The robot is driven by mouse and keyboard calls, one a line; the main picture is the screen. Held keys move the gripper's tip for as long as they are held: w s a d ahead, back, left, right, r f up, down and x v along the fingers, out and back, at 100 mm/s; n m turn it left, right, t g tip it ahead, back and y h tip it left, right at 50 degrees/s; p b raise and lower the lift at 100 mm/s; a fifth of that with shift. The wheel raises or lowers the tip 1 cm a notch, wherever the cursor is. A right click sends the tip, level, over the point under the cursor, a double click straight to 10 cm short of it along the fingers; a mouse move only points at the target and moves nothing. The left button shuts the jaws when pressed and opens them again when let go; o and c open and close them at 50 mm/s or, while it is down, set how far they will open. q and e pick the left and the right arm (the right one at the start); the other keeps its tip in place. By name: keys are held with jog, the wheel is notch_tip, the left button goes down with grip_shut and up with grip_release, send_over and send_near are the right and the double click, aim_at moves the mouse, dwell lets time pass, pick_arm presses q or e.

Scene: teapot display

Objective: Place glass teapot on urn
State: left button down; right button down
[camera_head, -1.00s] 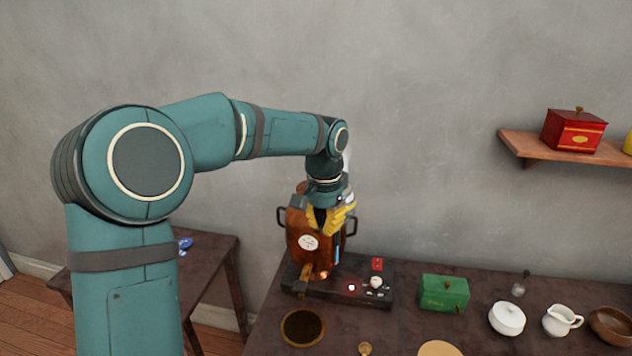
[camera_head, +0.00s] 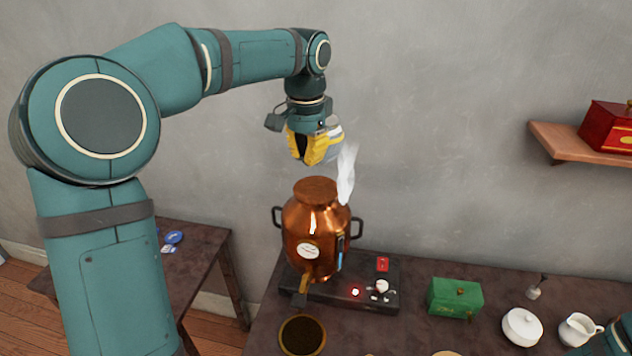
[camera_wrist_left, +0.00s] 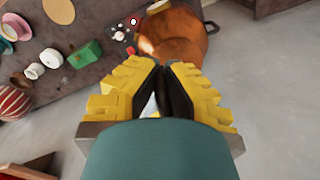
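The copper urn (camera_head: 304,220) stands upright on a dark base at the back of the table, its flat round top bare. My left gripper (camera_head: 314,152), with yellow fingers, is above the urn and apart from it. In the left wrist view the finger pads (camera_wrist_left: 163,70) come close together, and a small white and bluish patch shows between them. A pale, partly clear shape shows at the right of the fingers in the head view. I cannot tell if it is the glass teapot, which I do not make out clearly anywhere. My right gripper is not in view.
White steam (camera_head: 346,175) rises beside the urn's top. A green box (camera_head: 455,298), a white lidded bowl (camera_head: 522,327) and a white jug (camera_head: 578,330) stand to the right. A dark round dish (camera_head: 303,335) is in front. A shelf (camera_head: 575,149) holds a red box (camera_head: 608,127).

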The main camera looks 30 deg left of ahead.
pick_arm(q)
jog(key=r+p, duration=0.1)
jog(key=p, duration=0.2)
jog(key=shift+s+d+t, duration=0.1)
jog(key=shift+d+t, duration=0.05)
jog(key=shift+t, duration=0.15)
jog(key=shift+p, duration=0.5)
jog(key=shift+s+f+n, duration=0.1)
jog(key=shift+f+n, duration=0.15)
jog(key=shift+n, duration=0.05)
notch_tip(320, 180, down, 10)
jog(key=shift+f, duration=0.2)
jog(key=c, duration=1.1)
grip_release()
jog(key=shift+c, duration=0.2)
